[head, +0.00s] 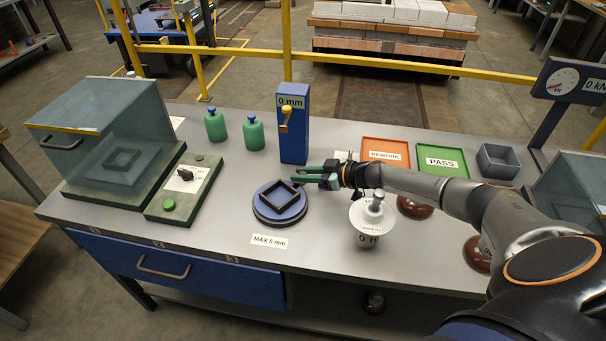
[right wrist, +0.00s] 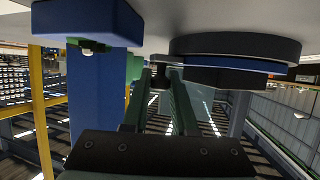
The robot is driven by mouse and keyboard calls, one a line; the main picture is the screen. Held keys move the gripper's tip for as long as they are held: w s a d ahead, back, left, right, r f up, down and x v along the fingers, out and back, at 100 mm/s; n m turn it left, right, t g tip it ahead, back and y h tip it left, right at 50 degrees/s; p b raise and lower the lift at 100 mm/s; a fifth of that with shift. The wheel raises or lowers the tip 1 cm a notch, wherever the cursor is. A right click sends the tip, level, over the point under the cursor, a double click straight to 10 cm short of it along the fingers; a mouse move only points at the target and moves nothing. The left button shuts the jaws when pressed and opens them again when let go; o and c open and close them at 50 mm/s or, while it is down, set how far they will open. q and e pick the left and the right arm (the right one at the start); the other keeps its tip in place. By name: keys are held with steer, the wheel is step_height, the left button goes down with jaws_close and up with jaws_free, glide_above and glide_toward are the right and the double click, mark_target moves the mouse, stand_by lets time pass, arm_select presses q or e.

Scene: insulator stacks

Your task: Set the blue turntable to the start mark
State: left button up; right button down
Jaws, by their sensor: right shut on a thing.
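The blue turntable (head: 267,207) sits on the grey bench, a blue disc on a dark round base. A black square frame (head: 283,199) lies on top of it. The turntable also shows at the upper right of the right wrist view (right wrist: 232,62). My right gripper (head: 302,179) comes in from the right at the turntable's far right rim. Its green fingers are shut on a small dark part beside the disc, seemingly the turntable's handle (right wrist: 160,76); the fingers largely hide it. I cannot make out the start mark. My left gripper is not in view.
A blue post (head: 292,135) labelled 0 mm stands just behind the turntable. White discs on a weight hanger (head: 367,219) stand close under my right forearm. Green bottles (head: 254,134), a control box (head: 185,188) and a clear-covered case are left. REWORK (head: 375,142) and PASS (head: 424,148) trays are right.

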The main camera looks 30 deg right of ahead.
steer(key=c, duration=0.7)
jaws_free()
steer(key=v, duration=1)
steer(key=shift+s+d+p, duration=0.15)
steer(key=shift+s+p, duration=0.15)
steer(key=shift+s, duration=0.15)
steer(key=shift+v, duration=0.85)
steer(key=shift+w+r, duration=0.1)
